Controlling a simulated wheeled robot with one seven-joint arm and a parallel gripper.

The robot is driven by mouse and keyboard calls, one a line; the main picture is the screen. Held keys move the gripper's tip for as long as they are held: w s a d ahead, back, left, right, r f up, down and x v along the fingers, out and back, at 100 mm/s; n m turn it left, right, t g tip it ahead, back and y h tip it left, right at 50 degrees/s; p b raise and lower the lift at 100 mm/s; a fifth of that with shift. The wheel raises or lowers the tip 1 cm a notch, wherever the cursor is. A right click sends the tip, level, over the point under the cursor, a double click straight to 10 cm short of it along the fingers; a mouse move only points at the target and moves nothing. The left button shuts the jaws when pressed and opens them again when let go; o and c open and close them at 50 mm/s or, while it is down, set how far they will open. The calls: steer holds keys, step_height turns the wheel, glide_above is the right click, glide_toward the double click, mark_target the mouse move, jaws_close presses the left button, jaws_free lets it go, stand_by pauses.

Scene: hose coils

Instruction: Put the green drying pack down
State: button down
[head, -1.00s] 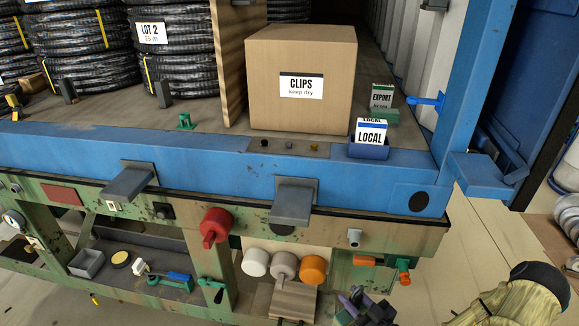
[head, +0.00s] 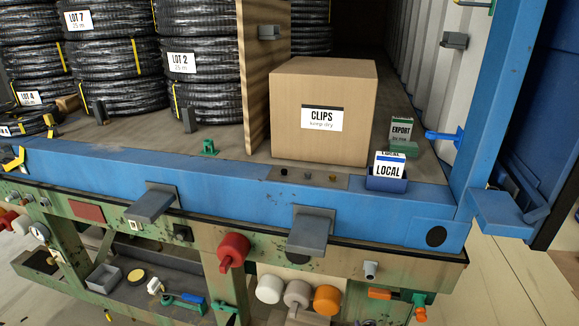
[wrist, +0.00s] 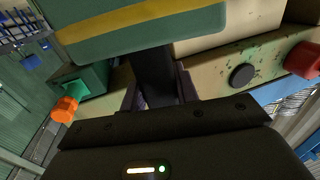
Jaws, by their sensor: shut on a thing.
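The green drying pack (wrist: 140,32), with a yellow stripe across it, fills the top of the wrist view and is cut off by the edge. The pack is in the air, in front of the green dock frame. Neither my gripper nor the pack is in the head view.
A CLIPS carton (head: 322,115) stands on the container floor, with a blue LOCAL holder (head: 387,180) and a green EXPORT holder (head: 402,148) to its right. Hose coils (head: 195,100) fill the left. A red knob (head: 232,250) and grey bumpers (head: 310,232) stick out in front.

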steer(key=w+a+r, duration=0.2)
steer(key=a+r, duration=0.5)
steer(key=r, duration=0.3)
steer(key=shift+w, duration=0.1)
steer(key=shift+a, duration=0.1)
